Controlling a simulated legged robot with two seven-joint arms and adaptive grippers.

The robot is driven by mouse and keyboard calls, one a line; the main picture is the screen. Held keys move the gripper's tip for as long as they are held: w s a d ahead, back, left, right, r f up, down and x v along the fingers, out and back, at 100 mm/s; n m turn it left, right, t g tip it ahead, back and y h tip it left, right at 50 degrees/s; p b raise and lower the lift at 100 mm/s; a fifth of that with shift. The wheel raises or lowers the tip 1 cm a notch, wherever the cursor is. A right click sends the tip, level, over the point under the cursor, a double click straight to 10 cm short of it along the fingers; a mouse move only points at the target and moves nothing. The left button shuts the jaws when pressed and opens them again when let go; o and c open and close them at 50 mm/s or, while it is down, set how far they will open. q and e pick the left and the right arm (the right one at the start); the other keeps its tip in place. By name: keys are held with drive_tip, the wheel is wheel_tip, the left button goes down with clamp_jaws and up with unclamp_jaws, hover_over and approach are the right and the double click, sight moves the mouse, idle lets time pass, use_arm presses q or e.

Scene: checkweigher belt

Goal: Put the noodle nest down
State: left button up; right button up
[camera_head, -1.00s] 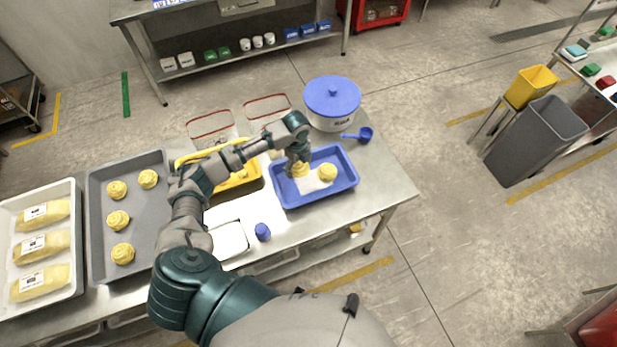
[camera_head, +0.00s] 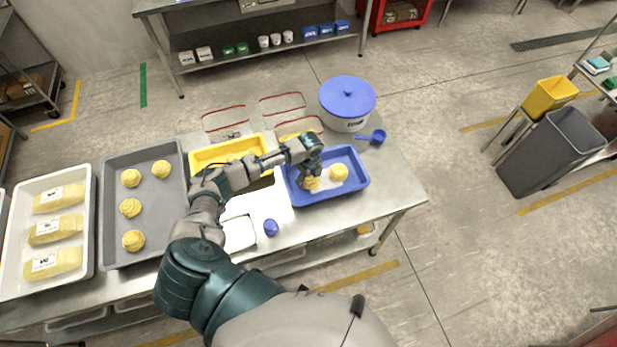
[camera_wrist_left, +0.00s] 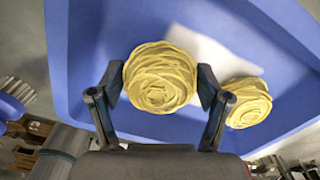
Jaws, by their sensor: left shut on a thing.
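My left gripper (camera_head: 311,174) reaches over the blue tray (camera_head: 362,186) and is shut on a yellow noodle nest (camera_head: 312,184). In the left wrist view the held noodle nest (camera_wrist_left: 160,77) sits between the two fingers of the gripper (camera_wrist_left: 160,90), with the blue tray (camera_wrist_left: 85,30) below and around it. I cannot tell whether the nest touches the tray floor. A second noodle nest (camera_head: 339,172) lies in the tray to the right, apart from the held one; it also shows in the left wrist view (camera_wrist_left: 247,103). My right gripper is not in view.
A grey tray (camera_head: 160,215) with several nests stands at the left, beside a white tray (camera_head: 85,205) of packed noodles. A yellow tray (camera_head: 215,152) is behind my arm. A lidded tub (camera_head: 346,105) and a blue scoop (camera_head: 376,136) stand beyond the blue tray.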

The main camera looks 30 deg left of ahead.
use_arm(q)
drive_tip(key=shift+f, duration=0.4)
drive_tip(key=o, duration=1)
drive_tip(key=shift+a, duration=0.2)
drive_tip(key=shift+o, duration=1)
drive_tip(key=shift+a+f, duration=0.1)
wheel_tip(320, 180, up, 12)
drive_tip(key=shift+r+b, duration=0.2)
drive_tip(key=shift+b, duration=0.25)
drive_tip(key=shift+r, duration=0.45)
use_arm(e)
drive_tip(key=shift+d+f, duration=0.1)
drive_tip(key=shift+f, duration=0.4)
